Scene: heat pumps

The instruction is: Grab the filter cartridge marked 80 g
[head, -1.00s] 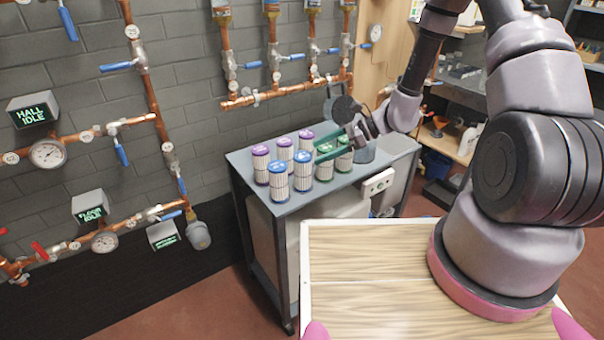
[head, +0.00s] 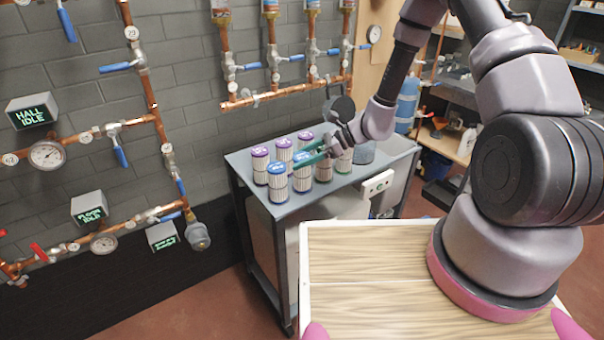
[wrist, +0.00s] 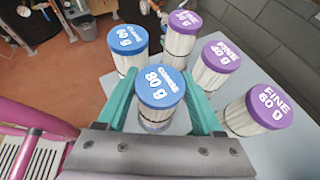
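The cartridge marked 80 g (wrist: 160,87) has a blue cap and a pale pleated body. In the wrist view it stands upright between the two green fingers of my gripper (wrist: 161,92). The fingers are apart, one on each side, near the cap's edges; I see no clear grip on it. In the head view the same blue-capped cartridge (head: 302,181) is on the cart top, its cap partly covered by my gripper (head: 300,158). Another blue cartridge, marked 60 g (wrist: 128,40), stands beyond it in the wrist view.
Purple FINE cartridges stand close along the wall side, including 40 g (wrist: 222,56) and 60 g (wrist: 269,107). Green-capped cartridges (head: 344,162) stand under my gripper's right side. All are on the grey cart (head: 283,209). Copper pipes (head: 262,98) with blue valve handles run along the wall.

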